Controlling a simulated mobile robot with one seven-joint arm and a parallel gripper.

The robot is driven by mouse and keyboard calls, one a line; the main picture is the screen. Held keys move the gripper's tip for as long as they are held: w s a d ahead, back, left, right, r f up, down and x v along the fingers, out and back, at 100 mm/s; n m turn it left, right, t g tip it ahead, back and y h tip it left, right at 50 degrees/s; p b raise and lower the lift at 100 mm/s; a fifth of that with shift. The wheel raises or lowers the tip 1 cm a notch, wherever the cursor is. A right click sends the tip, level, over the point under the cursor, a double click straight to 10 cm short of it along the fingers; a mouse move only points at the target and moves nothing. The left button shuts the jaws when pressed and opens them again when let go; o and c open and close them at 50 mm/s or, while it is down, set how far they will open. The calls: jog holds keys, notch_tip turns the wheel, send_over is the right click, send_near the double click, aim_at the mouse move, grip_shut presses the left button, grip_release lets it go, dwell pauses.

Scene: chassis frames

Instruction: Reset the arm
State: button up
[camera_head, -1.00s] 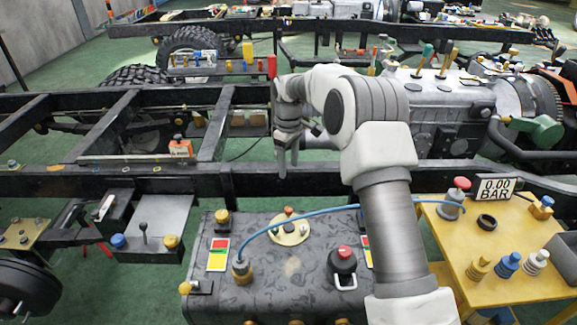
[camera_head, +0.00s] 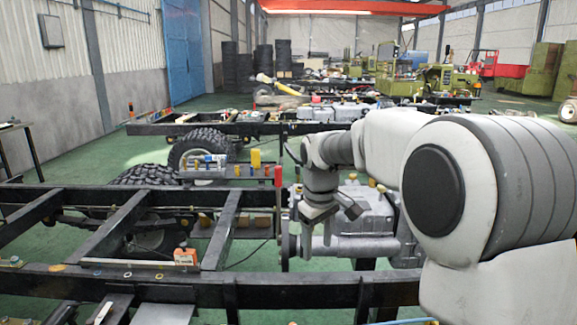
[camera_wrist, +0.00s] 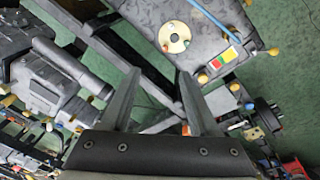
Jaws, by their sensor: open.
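My gripper (camera_head: 317,242) hangs fingers down in the head view, above the near black chassis frame (camera_head: 170,281), at the end of my grey and white arm. Its two fingers are apart with nothing between them. In the wrist view my gripper (camera_wrist: 158,98) shows two grey fingers spread and empty. My arm is folded, with a large joint filling the right of the head view.
A grey engine block (camera_head: 362,230) sits behind my gripper. An orange box (camera_head: 185,256) stands on the near frame. The dark textured tank (camera_wrist: 205,38) with a round plate (camera_wrist: 174,37) shows in the wrist view. Wheels and a second chassis lie farther back.

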jog(key=s+d+r+m+t+p, duration=0.2)
jog(key=s+d+r+m+p, duration=0.25)
jog(key=s+r, duration=0.8)
jog(key=s+d+f+m+t+p, duration=0.1)
jog(key=s+d+m+p, duration=0.1)
jog(key=s, duration=1.4)
jog(key=shift+d+f+m+t+p, duration=0.15)
jog(key=shift+d+m+t+p, duration=0.2)
jog(key=shift+d+m, duration=0.25)
jog(key=shift+a, duration=0.15)
